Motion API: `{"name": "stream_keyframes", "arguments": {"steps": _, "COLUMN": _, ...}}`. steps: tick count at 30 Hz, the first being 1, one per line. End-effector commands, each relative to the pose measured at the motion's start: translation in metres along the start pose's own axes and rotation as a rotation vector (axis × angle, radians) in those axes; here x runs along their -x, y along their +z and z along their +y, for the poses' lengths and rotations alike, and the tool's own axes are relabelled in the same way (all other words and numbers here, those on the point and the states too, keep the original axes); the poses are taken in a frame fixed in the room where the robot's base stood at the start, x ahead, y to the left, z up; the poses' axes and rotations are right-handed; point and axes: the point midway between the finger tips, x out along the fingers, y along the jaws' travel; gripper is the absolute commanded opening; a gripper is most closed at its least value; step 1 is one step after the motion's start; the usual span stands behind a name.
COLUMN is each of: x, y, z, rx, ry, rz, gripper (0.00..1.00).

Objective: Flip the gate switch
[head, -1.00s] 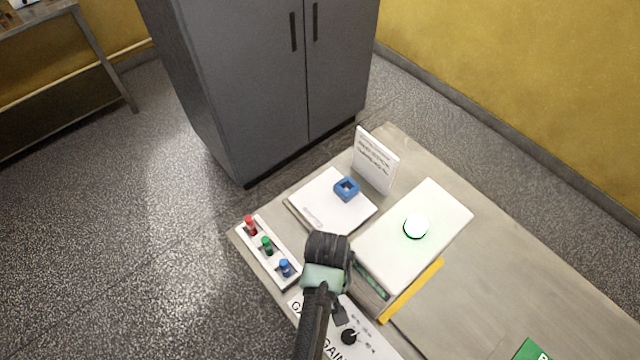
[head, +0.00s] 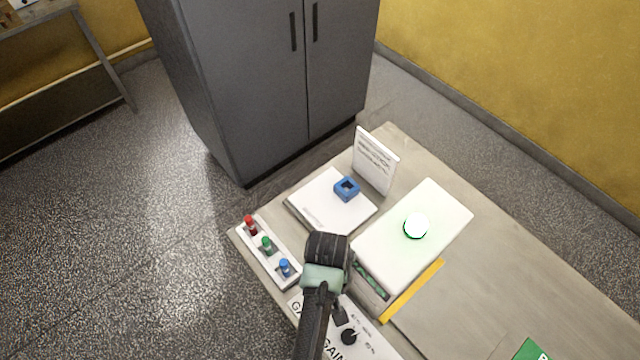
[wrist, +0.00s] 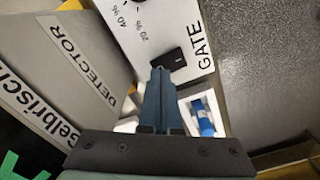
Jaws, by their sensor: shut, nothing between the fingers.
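The gate switch (wrist: 174,59) is a small black rocker on a white panel (wrist: 158,22), beside the printed word GATE in the wrist view. My gripper (wrist: 160,72) is shut and empty, its blue-grey fingertips right at the near edge of the switch. I cannot tell whether they touch it. In the head view the panel (head: 368,348) lies at the table's front left edge, with a black knob on it. My arm covers part of the panel there and hides the fingertips.
A white-topped detector box (head: 400,250) with a lit dome (head: 416,226) stands right of my arm. Behind are a white pad (head: 325,210), a blue square ring (head: 346,188) and an upright card (head: 375,160).

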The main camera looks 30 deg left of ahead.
Motion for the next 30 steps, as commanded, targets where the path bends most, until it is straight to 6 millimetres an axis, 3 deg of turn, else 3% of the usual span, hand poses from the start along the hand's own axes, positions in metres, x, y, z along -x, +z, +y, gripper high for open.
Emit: {"name": "stream_keyframes", "arguments": {"steps": 30, "x": -0.0095, "y": -0.0002, "z": 0.0001, "rx": 0.000, "ry": 0.000, "rz": 0.000, "gripper": 0.00}}
